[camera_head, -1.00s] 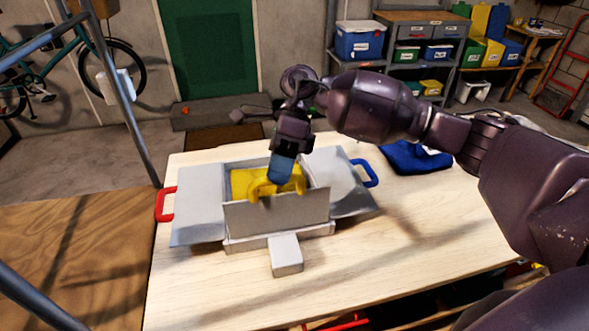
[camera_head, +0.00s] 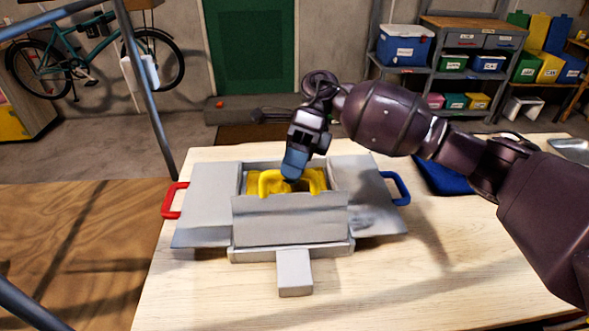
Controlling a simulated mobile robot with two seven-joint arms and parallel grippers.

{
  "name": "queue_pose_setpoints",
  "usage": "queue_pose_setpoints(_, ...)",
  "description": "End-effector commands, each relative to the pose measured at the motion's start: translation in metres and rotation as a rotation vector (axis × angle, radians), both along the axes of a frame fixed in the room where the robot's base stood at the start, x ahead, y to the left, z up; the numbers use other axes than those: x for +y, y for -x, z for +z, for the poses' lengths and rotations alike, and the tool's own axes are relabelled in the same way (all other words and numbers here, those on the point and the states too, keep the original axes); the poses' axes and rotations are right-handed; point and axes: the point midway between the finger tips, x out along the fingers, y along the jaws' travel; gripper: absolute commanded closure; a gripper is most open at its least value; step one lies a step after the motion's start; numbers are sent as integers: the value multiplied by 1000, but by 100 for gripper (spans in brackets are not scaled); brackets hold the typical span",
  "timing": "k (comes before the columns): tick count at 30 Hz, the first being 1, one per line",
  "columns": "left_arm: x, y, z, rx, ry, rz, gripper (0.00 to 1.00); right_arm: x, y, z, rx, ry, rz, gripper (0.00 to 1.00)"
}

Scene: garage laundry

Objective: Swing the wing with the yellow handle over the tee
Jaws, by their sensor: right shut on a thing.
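The wing with the yellow handle is a grey panel (camera_head: 290,222) at the front of the folding board, standing raised with its broad face toward me. The yellow handle (camera_head: 271,178) is an arch at its top edge. My right gripper (camera_head: 294,170), with blue fingertips, is shut on the handle's middle and hides part of it. A yellow cloth, seemingly the tee (camera_head: 244,184), shows behind the handle inside the board; most of it is hidden by the panel. My left gripper is out of view.
Grey side wings lie out flat, with a red handle (camera_head: 173,200) at left and a blue handle (camera_head: 398,187) at right. A grey block (camera_head: 294,272) juts toward me. A blue cloth (camera_head: 444,174) lies right, under my arm. The wooden table (camera_head: 200,290) is clear in front.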

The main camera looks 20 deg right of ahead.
Motion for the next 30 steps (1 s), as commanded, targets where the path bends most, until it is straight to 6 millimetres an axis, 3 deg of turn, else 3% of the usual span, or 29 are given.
queue_pose_setpoints(1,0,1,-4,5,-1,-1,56,0,3,-15,17,11,8,100)
queue_pose_setpoints(15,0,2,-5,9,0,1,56,0,2,-13,15,12,10,100)
queue_pose_setpoints(16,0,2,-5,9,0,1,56,0,2,-13,15,12,10,80)
queue_pose_setpoints(18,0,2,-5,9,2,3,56,0,2,-13,14,11,9,71)
queue_pose_setpoints(30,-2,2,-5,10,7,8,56,-2,-3,-4,7,7,3,71)
